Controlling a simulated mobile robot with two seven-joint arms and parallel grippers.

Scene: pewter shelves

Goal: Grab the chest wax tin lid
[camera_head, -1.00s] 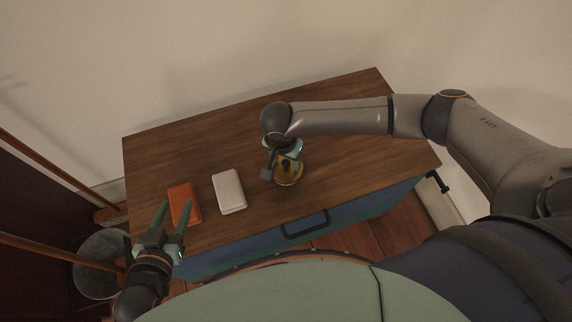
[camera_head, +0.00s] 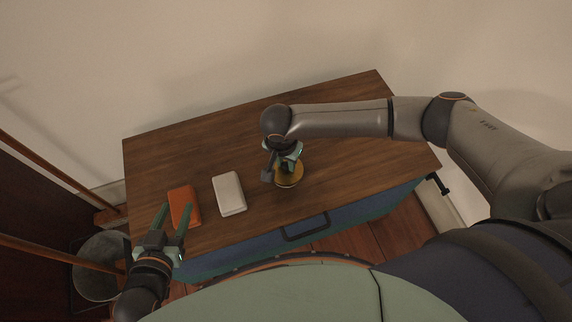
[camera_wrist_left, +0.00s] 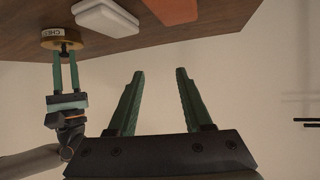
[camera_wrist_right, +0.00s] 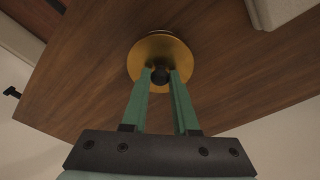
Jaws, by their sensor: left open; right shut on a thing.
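The chest wax tin is a round brass-coloured tin (camera_head: 290,178) on the wooden chest top. Its golden lid (camera_wrist_right: 160,50) with a dark knob (camera_wrist_right: 160,76) fills the middle of the right wrist view. My right gripper (camera_head: 287,163) is above the tin, its fingers (camera_wrist_right: 161,73) shut on the knob. The left wrist view shows the tin's side (camera_wrist_left: 62,42) with a pale label reading "CHES". I cannot tell whether the lid is apart from the tin. My left gripper (camera_head: 175,207) is open and empty near the chest's front left edge; its fingers show in the left wrist view (camera_wrist_left: 160,73).
A white box (camera_head: 228,192) and an orange box (camera_head: 184,206) lie left of the tin on the chest top (camera_head: 340,120). A blue drawer front with a dark handle (camera_head: 306,227) faces me. A grey bucket (camera_head: 100,265) stands on the floor at left. The back of the top is clear.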

